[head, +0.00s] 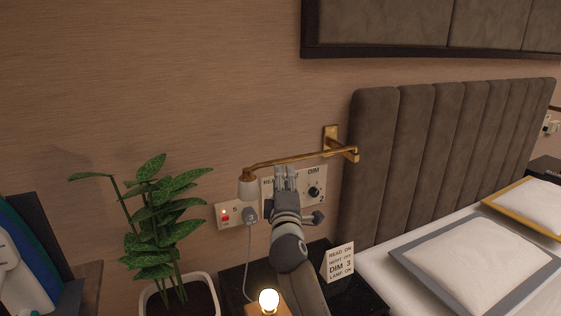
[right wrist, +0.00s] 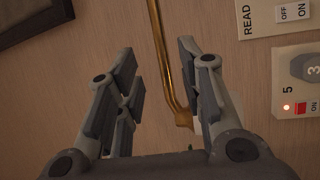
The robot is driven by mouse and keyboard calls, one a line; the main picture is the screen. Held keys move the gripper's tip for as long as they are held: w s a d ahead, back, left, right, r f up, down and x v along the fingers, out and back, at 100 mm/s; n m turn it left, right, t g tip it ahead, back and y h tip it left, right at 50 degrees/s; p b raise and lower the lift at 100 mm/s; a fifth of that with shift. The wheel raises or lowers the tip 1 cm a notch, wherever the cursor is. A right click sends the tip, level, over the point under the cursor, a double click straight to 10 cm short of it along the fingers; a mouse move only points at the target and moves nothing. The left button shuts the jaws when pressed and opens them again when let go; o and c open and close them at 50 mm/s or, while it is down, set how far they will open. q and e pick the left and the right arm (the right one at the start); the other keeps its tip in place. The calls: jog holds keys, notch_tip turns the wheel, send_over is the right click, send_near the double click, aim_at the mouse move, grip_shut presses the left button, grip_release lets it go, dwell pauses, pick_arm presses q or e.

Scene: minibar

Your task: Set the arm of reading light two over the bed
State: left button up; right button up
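The reading light has a brass arm (head: 300,159) on a wall bracket (head: 331,138) beside the headboard. The arm points left, away from the bed (head: 400,275), and ends in a small white lamp head (head: 248,188). My right gripper (head: 285,174) is just below the brass arm, in front of the switch panel. In the right wrist view, my right gripper (right wrist: 158,62) is open, with the brass arm (right wrist: 164,60) showing between its fingers. Whether a finger touches the arm, I cannot tell. My left gripper is not in view.
A dimmer panel (head: 313,192) and a socket (head: 226,215) with a plug are on the wall. A sign card (head: 339,262) and a lit bulb (head: 268,300) stand below. A potted plant (head: 158,225) is at left. The padded headboard (head: 375,160) is right of the bracket.

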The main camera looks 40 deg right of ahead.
aim_at(283, 161)
jog(key=x, duration=0.9)
jog(key=shift+f+p, duration=0.1)
jog(key=shift+p, duration=0.25)
jog(key=shift+s, duration=0.1)
grip_shut()
